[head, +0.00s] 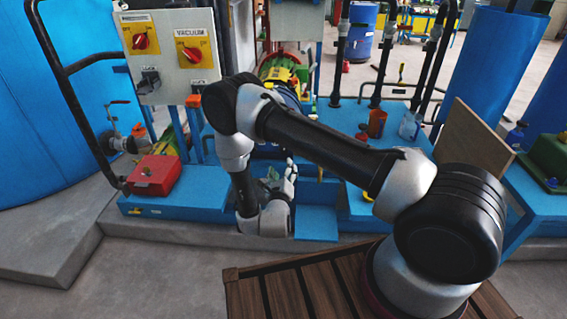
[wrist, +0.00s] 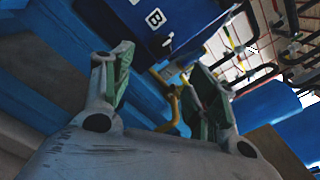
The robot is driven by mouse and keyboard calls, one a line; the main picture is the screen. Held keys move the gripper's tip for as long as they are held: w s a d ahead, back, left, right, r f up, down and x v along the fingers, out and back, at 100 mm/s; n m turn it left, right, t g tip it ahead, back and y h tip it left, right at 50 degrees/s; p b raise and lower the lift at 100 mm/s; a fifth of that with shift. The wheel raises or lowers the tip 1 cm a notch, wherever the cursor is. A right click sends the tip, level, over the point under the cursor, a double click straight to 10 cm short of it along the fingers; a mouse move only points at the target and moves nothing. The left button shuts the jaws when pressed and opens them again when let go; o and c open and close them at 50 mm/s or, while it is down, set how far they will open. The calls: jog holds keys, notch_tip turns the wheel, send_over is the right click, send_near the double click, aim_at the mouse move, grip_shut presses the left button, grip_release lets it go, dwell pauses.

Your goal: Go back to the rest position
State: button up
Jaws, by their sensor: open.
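My gripper (head: 282,180) is in front of the blue machine base (head: 189,197) in the head view, low and near its step. In the wrist view the two green-padded fingers of my gripper (wrist: 165,92) stand wide apart with nothing between them that they touch. A yellow handle or lever (wrist: 172,105) shows between and beyond the fingers. A blue box marked "B" (wrist: 150,32) is past the fingers. I cannot tell how far the yellow part is from the fingertips.
A grey control panel (head: 165,75) with red-and-yellow switches stands at the upper left. A red box (head: 155,175) sits on the blue base. A black rail (head: 70,90) rises at the left, and a brown board (head: 472,140) leans at the right. The grey floor (head: 150,285) is clear in front.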

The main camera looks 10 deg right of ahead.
jog(key=shift+s+a, duration=0.15)
jog(key=shift+s, duration=0.45)
